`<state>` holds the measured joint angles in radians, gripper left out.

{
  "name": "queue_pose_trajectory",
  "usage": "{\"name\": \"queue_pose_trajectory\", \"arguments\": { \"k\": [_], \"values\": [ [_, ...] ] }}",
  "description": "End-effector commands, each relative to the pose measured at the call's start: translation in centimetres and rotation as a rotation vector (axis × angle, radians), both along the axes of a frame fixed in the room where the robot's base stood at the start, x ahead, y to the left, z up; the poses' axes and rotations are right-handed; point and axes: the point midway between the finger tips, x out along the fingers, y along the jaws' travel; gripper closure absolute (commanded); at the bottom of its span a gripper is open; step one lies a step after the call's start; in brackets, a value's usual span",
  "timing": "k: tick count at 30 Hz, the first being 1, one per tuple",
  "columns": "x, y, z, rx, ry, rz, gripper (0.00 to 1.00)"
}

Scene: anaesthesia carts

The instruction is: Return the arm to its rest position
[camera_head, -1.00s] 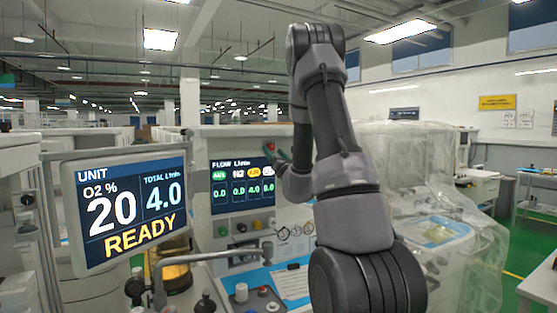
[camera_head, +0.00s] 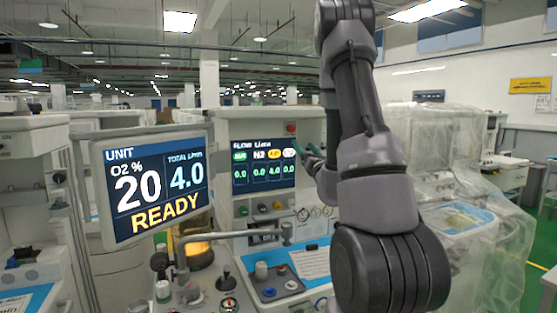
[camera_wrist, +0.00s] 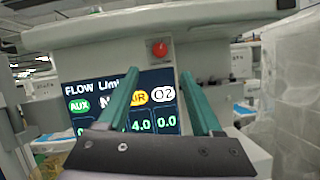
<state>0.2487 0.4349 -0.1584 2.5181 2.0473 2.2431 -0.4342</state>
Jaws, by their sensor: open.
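My arm rises in the middle right of the head view, its upper links bent up and over in front of the anaesthesia cart (camera_head: 225,129). My gripper (camera_head: 312,152) shows small at the cart's flow panel, partly hidden behind my arm. In the wrist view my gripper (camera_wrist: 160,92) has two green fingers spread apart with nothing between them. The flow screen (camera_wrist: 122,103) is behind the fingers, and the red button (camera_wrist: 159,49) is above and between them. I cannot tell the exact gap to the panel.
A monitor (camera_head: 155,186) reading 20, 4.0 and READY stands at the left. Below the flow screen are knobs and a blue work surface (camera_head: 318,262). A plastic-covered machine (camera_head: 440,190) stands at the right. Green floor (camera_head: 515,240) shows at the far right.

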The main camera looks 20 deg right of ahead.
Motion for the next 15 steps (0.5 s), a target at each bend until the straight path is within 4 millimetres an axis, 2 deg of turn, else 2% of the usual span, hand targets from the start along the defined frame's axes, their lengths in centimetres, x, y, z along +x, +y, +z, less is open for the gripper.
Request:
{"name": "queue_pose_trajectory", "arguments": {
  "k": [5,8,11,14,15],
  "values": [
    [0.1,0.6,0.4,-0.007,-0.002,0.02,0.33],
    [0.1,3.2,1.8,-0.043,-0.005,0.111,0.33],
    [-0.5,8.4,4.2,-0.127,-0.009,0.291,0.33],
    [-2.9,15.3,6.5,-0.276,-0.011,0.526,0.33],
    [-4.4,17.9,7.1,-0.35,-0.01,0.619,0.33]
  ]
}}
